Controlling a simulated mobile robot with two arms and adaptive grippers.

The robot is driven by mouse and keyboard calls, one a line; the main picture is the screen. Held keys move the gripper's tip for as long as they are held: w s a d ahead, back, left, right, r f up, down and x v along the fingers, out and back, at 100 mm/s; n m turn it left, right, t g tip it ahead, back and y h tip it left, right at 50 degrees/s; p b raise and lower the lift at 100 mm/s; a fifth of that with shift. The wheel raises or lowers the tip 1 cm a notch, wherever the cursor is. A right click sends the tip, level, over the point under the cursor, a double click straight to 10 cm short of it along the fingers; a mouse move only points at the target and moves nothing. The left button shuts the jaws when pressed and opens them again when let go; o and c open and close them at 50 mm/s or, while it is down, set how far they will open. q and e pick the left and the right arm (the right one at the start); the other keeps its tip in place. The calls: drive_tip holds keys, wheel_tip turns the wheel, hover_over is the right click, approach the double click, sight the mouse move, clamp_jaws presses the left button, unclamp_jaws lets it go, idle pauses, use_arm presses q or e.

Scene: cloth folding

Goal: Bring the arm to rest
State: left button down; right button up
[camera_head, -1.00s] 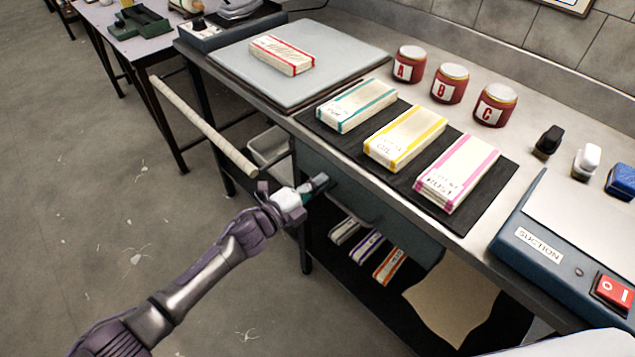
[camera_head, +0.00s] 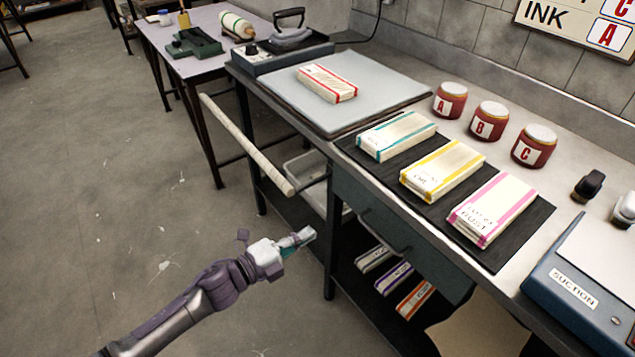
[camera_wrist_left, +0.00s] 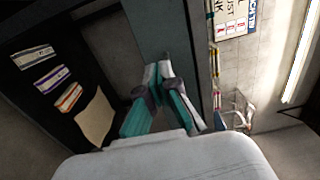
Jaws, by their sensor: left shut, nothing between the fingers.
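My left arm (camera_head: 205,300) comes in from the lower left in the head view. Its gripper (camera_head: 308,236) is in front of the workbench, below the height of the bench top and near the drawer front. In the left wrist view the fingers (camera_wrist_left: 163,66) come together at their tips, with nothing between them. It is shut and empty, apart from any object. My right gripper is in neither view now.
The workbench (camera_head: 330,155) has a drawer (camera_head: 400,235) and a lower shelf with several banded bundles. A pale rod (camera_head: 245,142) juts from its front, close above my left gripper. Folded cloth bundles (camera_head: 440,170), jars (camera_head: 490,120) and a suction box (camera_head: 575,290) stand on top. Open floor (camera_head: 110,190) lies left.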

use_arm(q)
drive_tip(key=s+a+f+n+y+p, duration=0.25)
drive_tip(key=a+f+n+y, duration=0.4)
drive_tip(key=f, duration=0.65)
drive_tip(key=s+a+f+n+y+p, duration=0.1)
drive_tip(key=s+a+f+n+y, duration=0.3)
drive_tip(key=a+f+n, duration=0.65)
drive_tip(key=s+a+f+n+g+y+p, duration=0.1)
drive_tip(key=s+f+n+g, duration=0.1)
drive_tip(key=s+f, duration=0.5)
drive_tip(key=s+a+f+n+g+y+p, duration=0.1)
drive_tip(key=s+a+f+n+g+y, duration=0.1)
drive_tip(key=s+f, duration=0.5)
drive_tip(key=s+f+n+g, duration=0.2)
drive_tip(key=s, duration=1)
drive_tip(key=s+f+n+g+y+p, duration=0.1)
drive_tip(key=s+n+g, duration=0.2)
drive_tip(key=s, duration=0.9)
drive_tip(key=shift+s+a+f+g, duration=0.2)
drive_tip(key=shift+a+f+g, duration=0.1)
drive_tip(key=shift+f, duration=0.05)
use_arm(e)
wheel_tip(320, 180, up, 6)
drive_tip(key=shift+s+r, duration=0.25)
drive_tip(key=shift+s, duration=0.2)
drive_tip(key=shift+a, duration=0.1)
